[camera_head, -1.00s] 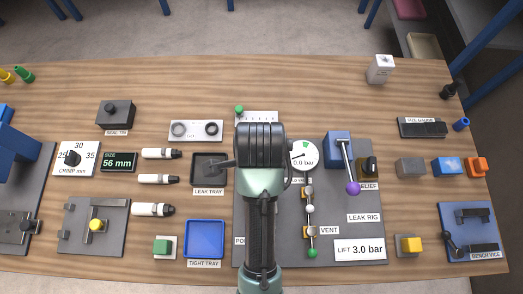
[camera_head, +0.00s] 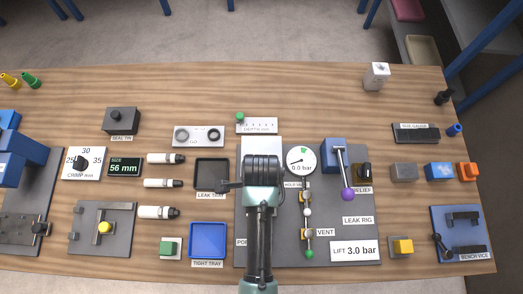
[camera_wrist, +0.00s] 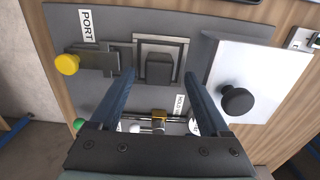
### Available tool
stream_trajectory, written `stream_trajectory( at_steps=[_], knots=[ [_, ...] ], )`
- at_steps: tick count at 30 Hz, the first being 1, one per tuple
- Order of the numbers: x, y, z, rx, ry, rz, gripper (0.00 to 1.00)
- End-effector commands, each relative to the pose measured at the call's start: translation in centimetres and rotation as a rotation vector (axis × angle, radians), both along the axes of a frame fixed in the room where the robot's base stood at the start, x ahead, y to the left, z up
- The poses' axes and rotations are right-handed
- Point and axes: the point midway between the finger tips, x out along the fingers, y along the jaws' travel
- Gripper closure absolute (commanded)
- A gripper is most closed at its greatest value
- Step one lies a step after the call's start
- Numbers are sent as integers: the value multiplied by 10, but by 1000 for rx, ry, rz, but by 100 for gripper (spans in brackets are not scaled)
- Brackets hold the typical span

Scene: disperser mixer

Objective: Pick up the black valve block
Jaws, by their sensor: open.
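In the wrist view a dark, nearly black block (camera_wrist: 159,68) sits in a square grey frame (camera_wrist: 182,46) on the grey rig board; I take it to be the black valve block. My gripper (camera_wrist: 157,74) is open, with one blue-grey finger on either side of the block in the picture. The fingers appear apart from it, and their height above it is hard to judge. In the head view my gripper (camera_head: 262,163) is over the leak rig board, seen from behind, and the arm hides the block and the fingertips.
A yellow-knobbed clamp (camera_wrist: 67,63) stands left of the frame in the wrist view. A white plate with a black knob (camera_wrist: 237,100) is at right. The gauge (camera_head: 301,160) and purple-knobbed lever (camera_head: 347,193) stand right of my arm; the leak tray (camera_head: 212,175) is left.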

Motion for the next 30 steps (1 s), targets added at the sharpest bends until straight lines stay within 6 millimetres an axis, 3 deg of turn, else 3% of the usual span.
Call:
stream_trajectory(
  at_steps=[6, 16, 30],
  knots=[
    [-3, -1, -27, 0, 3, 0, 20],
    [-2, -1, -34, 0, 0, 1, 20],
    [-2, -1, -34, 0, 0, 1, 100]
  ],
)
